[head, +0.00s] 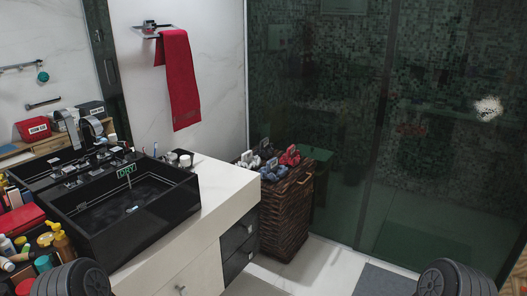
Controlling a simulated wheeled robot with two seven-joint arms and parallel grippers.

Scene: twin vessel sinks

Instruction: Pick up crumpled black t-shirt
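I cannot make out a crumpled black t-shirt for certain. Several small crumpled cloth items lie on the brown woven hamper (287,222) at the centre: a grey-white one (249,160), a dark blue one (272,171) and a red one (290,156). The black vessel sink (165,213) at the left has a dark, uneven inside; whether a black cloth lies in it I cannot tell. Neither of my grippers shows in the head view; only dark rounded parts of mine show at the bottom corners.
A white counter (215,190) with drawers (238,240) carries the sink. Bottles and jars (45,245) crowd its left end. A red towel (179,80) hangs on the wall. A dark glass shower screen (330,120) stands behind the hamper. Pale floor (310,262) lies open before it.

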